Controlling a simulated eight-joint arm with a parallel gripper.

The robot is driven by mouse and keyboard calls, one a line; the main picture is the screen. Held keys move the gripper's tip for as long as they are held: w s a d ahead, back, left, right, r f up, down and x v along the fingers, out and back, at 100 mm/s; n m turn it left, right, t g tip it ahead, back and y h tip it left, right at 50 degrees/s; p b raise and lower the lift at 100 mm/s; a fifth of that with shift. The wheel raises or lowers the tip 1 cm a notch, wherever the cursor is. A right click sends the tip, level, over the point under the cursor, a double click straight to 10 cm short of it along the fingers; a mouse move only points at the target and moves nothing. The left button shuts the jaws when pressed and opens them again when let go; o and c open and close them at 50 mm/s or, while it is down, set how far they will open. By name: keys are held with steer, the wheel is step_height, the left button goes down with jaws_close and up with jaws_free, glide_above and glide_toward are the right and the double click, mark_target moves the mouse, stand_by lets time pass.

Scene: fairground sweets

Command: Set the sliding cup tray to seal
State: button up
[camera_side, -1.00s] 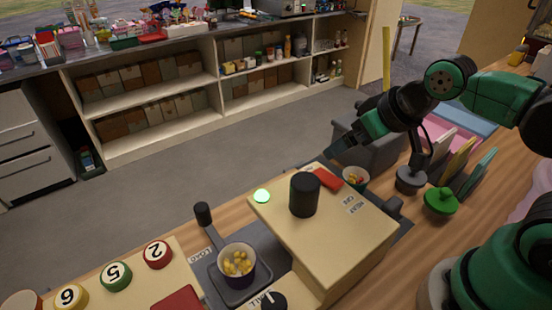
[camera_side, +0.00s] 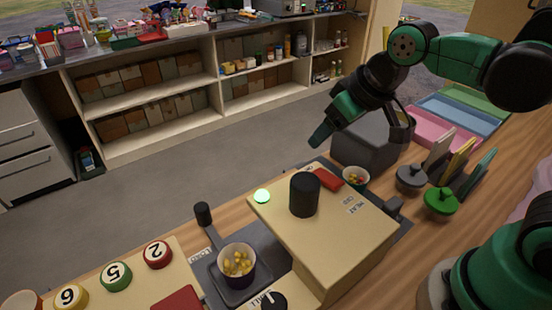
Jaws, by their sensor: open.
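The sliding cup tray (camera_side: 218,287) is dark grey and sits at the left of the cream machine, beside the LOAD label (camera_side: 200,257). A cup of yellow sweets (camera_side: 237,263) stands upright in it. A black upright knob (camera_side: 203,214) stands behind the tray on a grey arm. No seal label is readable. My gripper (camera_side: 362,136) is open and empty, high above the back right of the machine, apart from the tray.
A grey bin (camera_side: 365,150) and a second cup of sweets (camera_side: 355,179) stand behind the machine. Grey (camera_side: 411,180) and green (camera_side: 441,202) lidded knobs stand at right, near coloured upright boards. Numbered buttons (camera_side: 115,276) lie at left. A dial (camera_side: 268,302) is at the front.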

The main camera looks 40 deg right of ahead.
steer(key=w+a+n+g, duration=0.35)
steer(key=w+a, duration=0.35)
steer(key=a, duration=0.3)
steer(key=n+g, duration=0.2)
steer(key=n, duration=0.2)
glide_above(201, 207)
steer(key=shift+h, duration=0.3)
steer(key=f, duration=0.6)
steer(key=shift+d+f, duration=0.2)
steer(key=shift+a+f+g, duration=0.25)
steer(key=shift+f, duration=2.75)
steer(key=shift+c, duration=0.2)
jaws_close()
steer(key=shift+d, duration=0.1)
